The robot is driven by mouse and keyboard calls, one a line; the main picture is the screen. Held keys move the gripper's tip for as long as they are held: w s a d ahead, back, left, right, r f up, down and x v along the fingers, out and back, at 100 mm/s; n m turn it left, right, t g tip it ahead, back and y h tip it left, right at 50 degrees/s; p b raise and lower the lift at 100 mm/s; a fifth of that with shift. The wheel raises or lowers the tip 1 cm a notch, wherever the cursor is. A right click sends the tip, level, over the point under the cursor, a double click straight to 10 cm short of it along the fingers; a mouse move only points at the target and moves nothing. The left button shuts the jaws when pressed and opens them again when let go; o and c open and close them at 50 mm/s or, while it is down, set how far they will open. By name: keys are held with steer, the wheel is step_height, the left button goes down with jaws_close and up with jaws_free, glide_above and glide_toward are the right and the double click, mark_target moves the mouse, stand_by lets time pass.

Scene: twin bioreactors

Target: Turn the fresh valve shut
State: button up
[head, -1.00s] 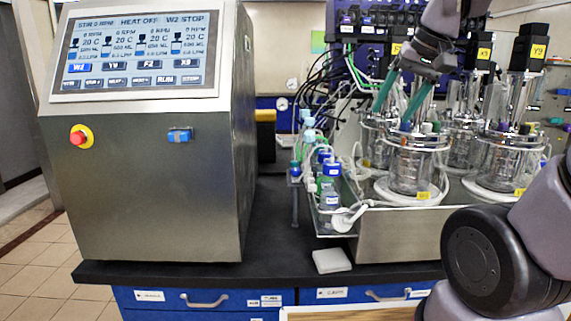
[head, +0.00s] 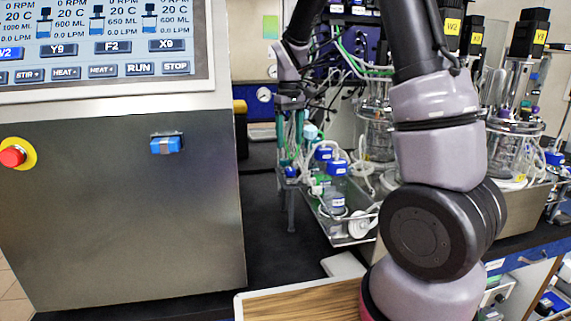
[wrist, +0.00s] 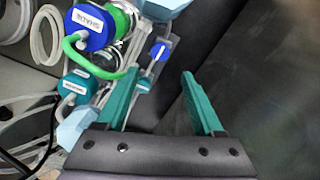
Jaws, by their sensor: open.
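My gripper (head: 290,150) is open, its teal fingers pointing down at the left end of the bottle tray. In the wrist view my gripper (wrist: 160,75) has its fingers apart with nothing held between them. A small blue round part with a pale bar (wrist: 159,52) shows just beyond the gap between the fingertips; it looks like a valve, but I cannot read a label marking it as fresh. The same spot in the head view is small and partly hidden by the fingers, so I cannot tell the valve's setting.
Blue-capped bottles (head: 336,168) and tubing crowd the metal tray (head: 350,240) right of my gripper. A blue cap (wrist: 90,28) with a label lies left of the fingers in the wrist view. The steel control cabinet (head: 120,220) stands left. Dark bench (head: 265,220) between is mostly clear.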

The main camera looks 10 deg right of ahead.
mark_target(290, 169)
step_height(290, 169, down, 9)
steer(key=shift+r, duration=0.15)
jaws_close()
